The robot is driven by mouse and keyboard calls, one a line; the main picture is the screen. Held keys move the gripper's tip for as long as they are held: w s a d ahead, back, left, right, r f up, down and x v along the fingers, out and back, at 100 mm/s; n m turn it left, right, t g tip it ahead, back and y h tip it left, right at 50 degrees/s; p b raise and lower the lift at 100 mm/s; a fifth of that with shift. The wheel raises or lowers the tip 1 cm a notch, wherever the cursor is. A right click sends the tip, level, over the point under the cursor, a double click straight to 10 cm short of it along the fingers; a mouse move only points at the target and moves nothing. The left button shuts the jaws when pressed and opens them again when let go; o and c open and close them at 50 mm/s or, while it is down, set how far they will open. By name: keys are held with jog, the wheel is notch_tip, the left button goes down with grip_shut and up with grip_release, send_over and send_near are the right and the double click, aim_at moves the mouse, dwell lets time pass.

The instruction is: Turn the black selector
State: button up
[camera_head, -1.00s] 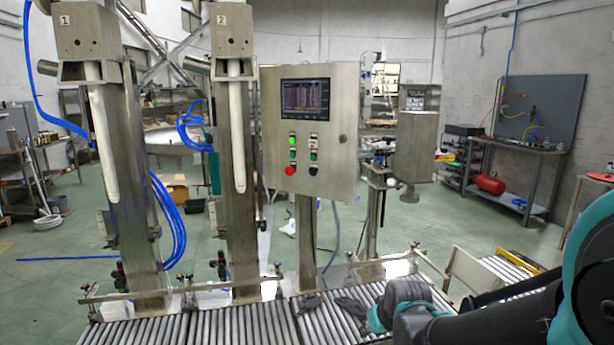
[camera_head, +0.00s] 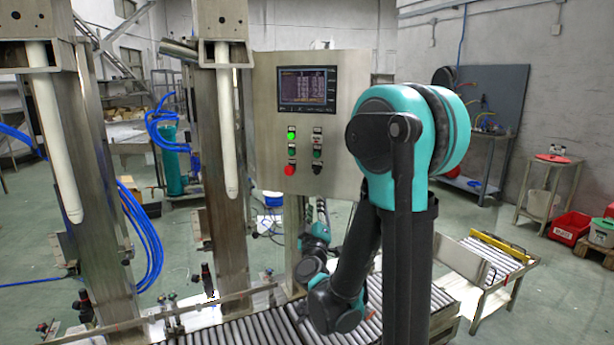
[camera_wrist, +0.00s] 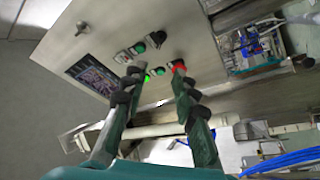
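The steel control box (camera_head: 268,110) stands right of the second column in the head view. Its black selector (camera_head: 317,168) is at the lower right of the controls, beside the red button (camera_head: 289,169). In the wrist view the box face is tilted; the black selector (camera_wrist: 158,37) shows beyond the fingers, near the red button (camera_wrist: 178,65). My gripper (camera_wrist: 157,72) is open and empty, its two dark fingers pointing at the panel. The fingertips overlap the controls in the picture; I see no clear contact. In the head view my gripper cannot be made out clearly.
A lit green button (camera_head: 291,133), another green button (camera_head: 317,152) and a screen (camera_head: 307,88) share the panel. A roller conveyor (camera_head: 250,330) runs below. A steel column with a white tube (camera_head: 225,140) stands just left of the box.

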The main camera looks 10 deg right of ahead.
aim_at(315, 173)
jog(key=x, duration=1.7)
jog(key=shift+w, duration=0.1)
grip_shut()
